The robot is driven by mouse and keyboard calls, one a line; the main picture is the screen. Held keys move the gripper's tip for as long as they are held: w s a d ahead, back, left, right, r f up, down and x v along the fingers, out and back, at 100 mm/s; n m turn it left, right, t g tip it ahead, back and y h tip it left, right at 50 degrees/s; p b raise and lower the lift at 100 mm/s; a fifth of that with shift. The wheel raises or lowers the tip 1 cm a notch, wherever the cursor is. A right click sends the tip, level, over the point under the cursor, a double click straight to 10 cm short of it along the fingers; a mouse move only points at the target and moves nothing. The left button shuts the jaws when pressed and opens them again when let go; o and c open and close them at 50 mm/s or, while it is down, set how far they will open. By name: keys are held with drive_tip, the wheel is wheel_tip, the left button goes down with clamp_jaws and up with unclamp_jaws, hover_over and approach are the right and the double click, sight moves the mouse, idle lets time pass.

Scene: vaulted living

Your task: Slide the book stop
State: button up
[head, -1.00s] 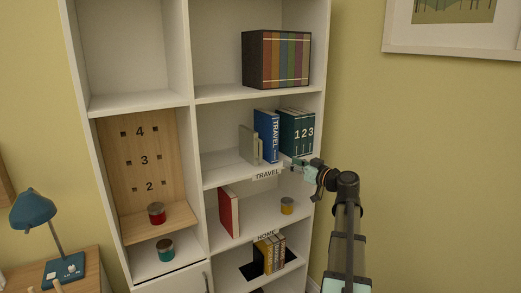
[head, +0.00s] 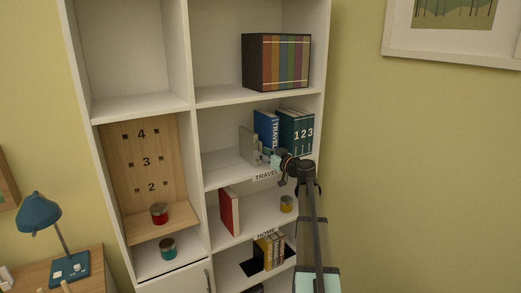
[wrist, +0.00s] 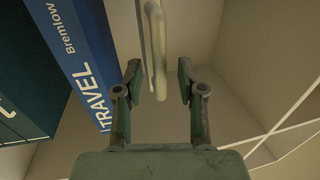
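The pale grey book stop (head: 246,142) stands on the TRAVEL shelf, left of the blue TRAVEL book (head: 263,125). My gripper (head: 268,156) is at that shelf's front, before the blue book and beside the stop. In the wrist view the fingers (wrist: 158,78) are apart. The blue book also shows there (wrist: 75,55), left of the fingers. The stop's base is partly hidden in the head view.
Dark green books marked 1 2 3 (head: 297,130) stand right of the blue book. The shelf label (head: 266,176) is on the front edge under my gripper. Below are a red book (head: 229,211) and a yellow jar (head: 286,204). The shelf left of the stop is clear.

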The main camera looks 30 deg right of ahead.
drive_tip(key=shift+w+a, duration=0.15)
drive_tip(key=shift+w, duration=0.75)
clamp_jaws()
